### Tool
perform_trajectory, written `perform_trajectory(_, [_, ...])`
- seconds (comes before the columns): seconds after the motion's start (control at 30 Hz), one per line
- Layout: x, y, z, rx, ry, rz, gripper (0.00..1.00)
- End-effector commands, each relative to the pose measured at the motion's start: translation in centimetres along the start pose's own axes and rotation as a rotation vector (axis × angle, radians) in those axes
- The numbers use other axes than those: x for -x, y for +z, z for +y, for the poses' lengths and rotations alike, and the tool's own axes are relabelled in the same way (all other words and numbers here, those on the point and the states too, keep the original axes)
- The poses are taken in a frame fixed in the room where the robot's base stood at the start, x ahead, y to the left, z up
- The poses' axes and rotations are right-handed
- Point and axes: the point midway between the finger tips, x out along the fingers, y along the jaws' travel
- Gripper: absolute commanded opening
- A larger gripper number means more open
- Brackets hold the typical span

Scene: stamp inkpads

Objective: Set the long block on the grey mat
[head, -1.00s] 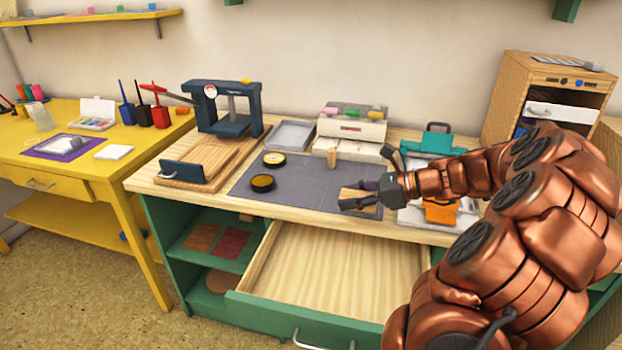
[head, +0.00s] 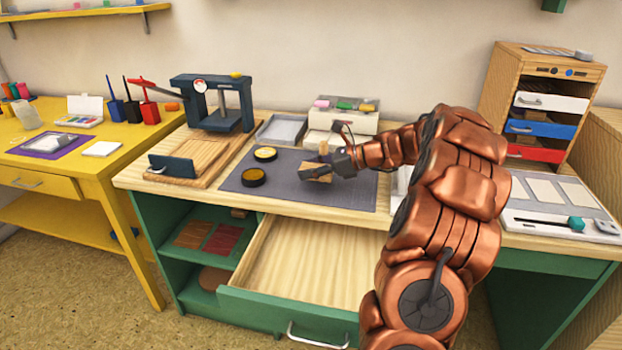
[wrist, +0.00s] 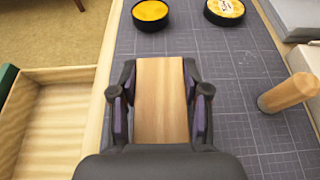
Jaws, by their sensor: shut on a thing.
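The long block (wrist: 161,100) is a plain light-wood bar. In the wrist view it lies between the two fingers of my gripper (wrist: 160,108), which is shut on it. In the head view my gripper (head: 326,173) holds the block (head: 316,170) over the middle of the grey mat (head: 300,193). I cannot tell whether the block touches the mat. The mat's grid also shows in the wrist view (wrist: 190,48).
Two round inkpad tins (head: 253,177) (head: 265,154) lie on the mat's left part. A small upright wooden peg (wrist: 288,93) stands right of my gripper in the wrist view. An open drawer (head: 310,262) juts out below the counter. The mat's front left is clear.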

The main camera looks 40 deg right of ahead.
Motion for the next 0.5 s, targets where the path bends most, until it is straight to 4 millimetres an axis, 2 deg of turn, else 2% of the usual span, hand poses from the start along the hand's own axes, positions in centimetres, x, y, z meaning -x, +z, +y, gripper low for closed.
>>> perform_trajectory(0.03, [-0.4,-1.1,0.1,-0.006,0.001,0.0,0.1])
perform_trajectory(0.17, [-1.0,-2.6,0.0,-0.006,0.001,0.0,0.1])
perform_trajectory(0.5, [-1.0,-2.6,0.0,-0.003,0.0,-0.001,0.1])
